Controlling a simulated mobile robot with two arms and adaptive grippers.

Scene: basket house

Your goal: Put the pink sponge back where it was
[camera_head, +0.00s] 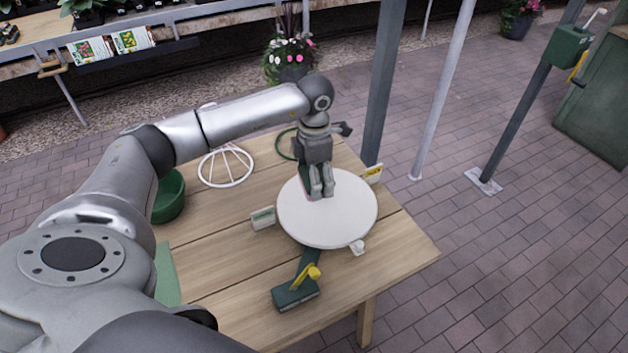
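My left gripper (321,190) points down over the left-centre part of a round white disc (345,222) on the wooden table. Its two fingers are close together, at or just above the disc. A small pinkish-red patch (305,183) shows along the left side of the fingers. It may be the pink sponge, but most of it is hidden by the gripper, and I cannot tell whether the fingers hold it. No other pink sponge is clear on the table. My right gripper is not in view.
Around the disc are a green base with a yellow lever (296,291), a small white piece (357,248) and small cards (263,218) and (373,174). A white wire ring (226,184), green bowl (169,200) and green mat (166,278) lie further left. The table's front right is clear.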

